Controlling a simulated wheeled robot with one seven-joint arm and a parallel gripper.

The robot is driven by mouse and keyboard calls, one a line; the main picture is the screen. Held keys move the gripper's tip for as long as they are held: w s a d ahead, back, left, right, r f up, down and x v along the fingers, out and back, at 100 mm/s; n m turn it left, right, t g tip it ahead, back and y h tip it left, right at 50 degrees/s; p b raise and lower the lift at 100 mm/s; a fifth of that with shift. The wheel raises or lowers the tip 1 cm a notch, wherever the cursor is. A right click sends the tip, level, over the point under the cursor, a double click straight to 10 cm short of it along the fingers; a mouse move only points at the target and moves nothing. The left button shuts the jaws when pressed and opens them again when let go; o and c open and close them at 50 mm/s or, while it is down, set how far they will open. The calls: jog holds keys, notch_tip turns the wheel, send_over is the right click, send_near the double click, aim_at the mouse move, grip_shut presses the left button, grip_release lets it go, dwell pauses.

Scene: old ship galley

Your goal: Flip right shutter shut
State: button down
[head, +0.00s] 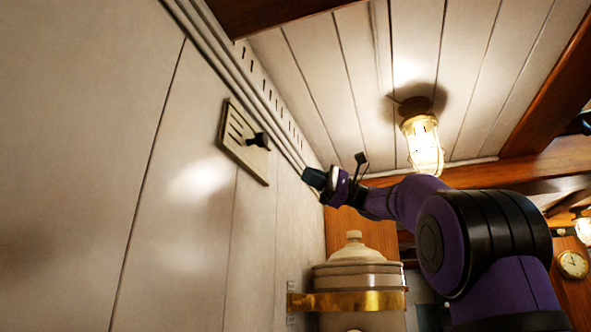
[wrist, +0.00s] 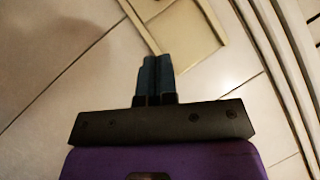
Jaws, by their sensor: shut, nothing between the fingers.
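A cream slatted vent plate (head: 232,132) with a dark knob (head: 258,141) is fixed to the pale wall panelling. I cannot tell which part of it is the right shutter or how far it is shut. My gripper (head: 311,179) is to the right of the plate and lower in the head view, apart from it. In the wrist view the dark teal fingers of my gripper (wrist: 161,62) are together and empty. Part of a cream frame (wrist: 208,50) shows just beyond the fingertips; its upper part is cut off by the picture edge.
Pipes or rails (head: 235,77) run along the wall above the plate. A caged lamp (head: 422,145) hangs from the planked ceiling. A lidded pot (head: 354,274) with a brass band stands below my gripper. The wall left of the plate is bare.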

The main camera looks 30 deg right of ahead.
jog(key=shift+v, duration=1.2)
